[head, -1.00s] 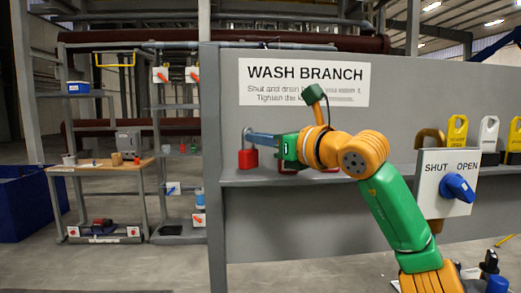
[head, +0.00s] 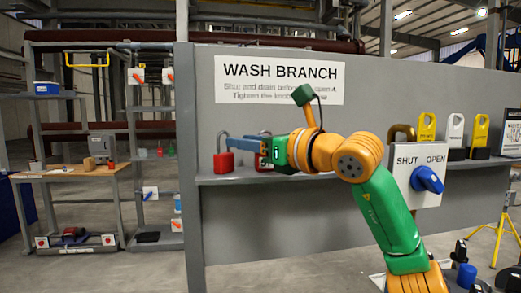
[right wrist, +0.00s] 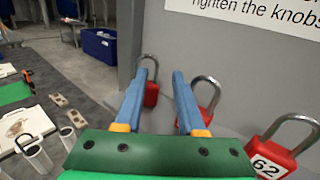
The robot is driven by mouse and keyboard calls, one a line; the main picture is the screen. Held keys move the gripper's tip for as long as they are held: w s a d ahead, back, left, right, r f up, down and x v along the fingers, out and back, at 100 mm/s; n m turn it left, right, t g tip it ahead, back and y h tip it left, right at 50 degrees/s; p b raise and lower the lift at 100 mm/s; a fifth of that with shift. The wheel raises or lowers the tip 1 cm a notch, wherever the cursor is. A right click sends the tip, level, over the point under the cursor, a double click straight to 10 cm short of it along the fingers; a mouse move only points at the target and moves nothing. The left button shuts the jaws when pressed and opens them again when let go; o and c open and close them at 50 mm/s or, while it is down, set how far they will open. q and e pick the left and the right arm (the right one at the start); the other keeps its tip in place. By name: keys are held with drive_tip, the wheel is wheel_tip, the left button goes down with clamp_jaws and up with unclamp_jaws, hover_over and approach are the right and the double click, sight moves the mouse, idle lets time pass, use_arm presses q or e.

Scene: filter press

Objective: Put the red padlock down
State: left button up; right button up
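A red padlock (head: 224,160) stands upright on the grey shelf ledge (head: 235,180), near its left end, shackle up. In the right wrist view this padlock (right wrist: 151,94) shows between the blue fingers, beyond them. My right gripper (right wrist: 158,82) is open, with a clear gap between its fingers and nothing held. In the head view the right gripper (head: 232,145) reaches in from the right at shackle height. A second red padlock (right wrist: 207,107) is just right of the fingers, and a third marked 62 (right wrist: 272,160) is nearer. My left gripper is not in view.
The grey panel with the WASH BRANCH sign (head: 280,80) rises behind the ledge. A SHUT/OPEN plate with a blue knob (head: 428,180) is at right, with yellow and white padlocks (head: 455,135) beyond. A workbench (head: 70,173) stands far left.

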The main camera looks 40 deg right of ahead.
drive_tip(key=s+b, duration=0.1)
drive_tip(key=s, duration=0.8)
drive_tip(key=shift+s+d, duration=0.15)
drive_tip(key=shift+d, duration=0.15)
